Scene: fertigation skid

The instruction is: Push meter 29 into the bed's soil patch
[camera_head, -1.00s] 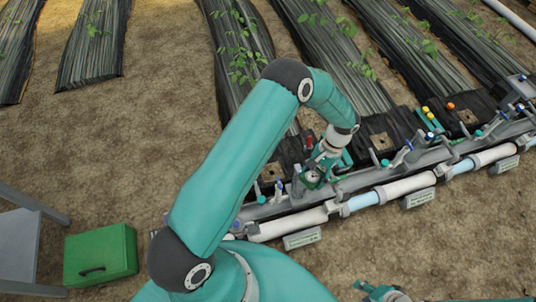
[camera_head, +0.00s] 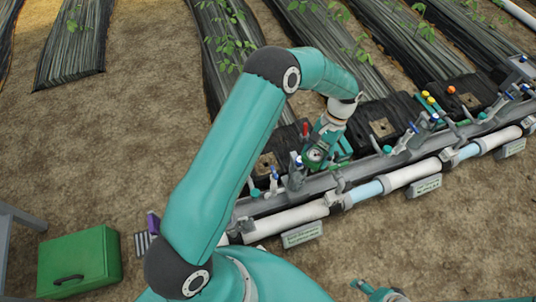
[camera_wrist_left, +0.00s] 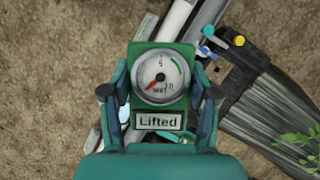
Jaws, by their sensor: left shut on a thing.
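The green meter (camera_head: 316,155) has a round white dial. In the left wrist view the meter (camera_wrist_left: 160,78) fills the middle, its red needle pointing to the lower left and a plate below reading "Lifted". No number 29 is legible. My left gripper (camera_head: 320,146) is shut on the meter, a finger on each side; it also shows in the left wrist view (camera_wrist_left: 160,90). It holds the meter over the pipe skid, between two brown soil patches, one on its left (camera_head: 267,163) and one on its right (camera_head: 381,128). The meter's lower end is hidden. A fragment of my right arm shows at the bottom.
A grey rail (camera_head: 345,175) with several small valves runs below the beds, with a white pipe (camera_head: 292,218) in front. Black-covered beds (camera_head: 350,62) with plants lie behind. A green case (camera_head: 80,262) stands at lower left. Bare ground lies at left.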

